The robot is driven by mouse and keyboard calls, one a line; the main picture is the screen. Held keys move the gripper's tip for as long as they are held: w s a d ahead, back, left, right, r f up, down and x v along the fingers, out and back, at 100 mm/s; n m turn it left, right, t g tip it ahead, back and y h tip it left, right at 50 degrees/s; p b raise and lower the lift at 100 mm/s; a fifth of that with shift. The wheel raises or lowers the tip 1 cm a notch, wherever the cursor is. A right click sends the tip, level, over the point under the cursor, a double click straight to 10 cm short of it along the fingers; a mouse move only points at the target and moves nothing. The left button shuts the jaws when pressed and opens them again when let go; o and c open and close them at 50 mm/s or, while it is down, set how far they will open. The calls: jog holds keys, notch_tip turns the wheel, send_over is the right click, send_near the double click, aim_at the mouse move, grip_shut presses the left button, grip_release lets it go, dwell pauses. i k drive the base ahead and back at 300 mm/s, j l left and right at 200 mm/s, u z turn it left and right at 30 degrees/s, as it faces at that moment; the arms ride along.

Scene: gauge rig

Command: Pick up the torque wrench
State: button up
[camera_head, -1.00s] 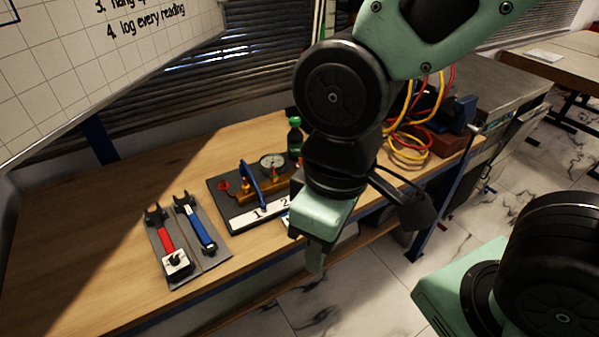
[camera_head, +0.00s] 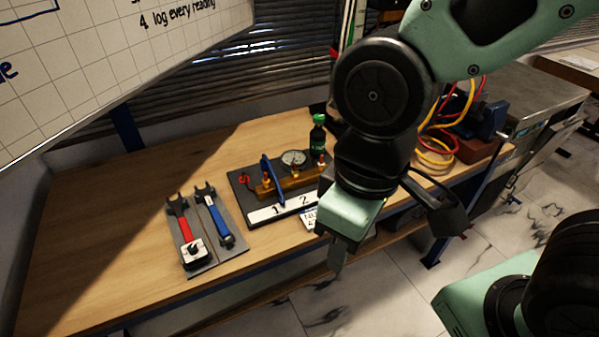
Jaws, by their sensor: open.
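Two wrench-like tools lie side by side on a grey mat (camera_head: 236,266) at the left of the bench. One has a red handle (camera_head: 185,229), a dark forked far end and a white block with a dark knob at its near end. The other has a blue handle (camera_head: 219,227) and a dark forked far end. I cannot tell for sure which is the torque wrench. My gripper (camera_head: 338,256) points down at the bench's front edge, well right of both tools. It is open and touches neither; its far finger is mostly hidden.
A dark board (camera_head: 240,190) with a brass manifold, a gauge (camera_head: 293,158), a blue lever and labels 1 and 2 stands between the tools and my arm. A green-capped bottle (camera_head: 317,139) is behind. Hoses (camera_head: 437,150) lie right. The left wooden bench top (camera_head: 110,230) is clear.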

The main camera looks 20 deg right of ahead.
aim_at(176, 205)
jog(key=i+l+u, duration=0.35)
jog(key=l, duration=0.2)
jog(key=i+l+u, duration=0.2)
jog(key=l+u, duration=0.1)
jog(key=u, duration=1.4)
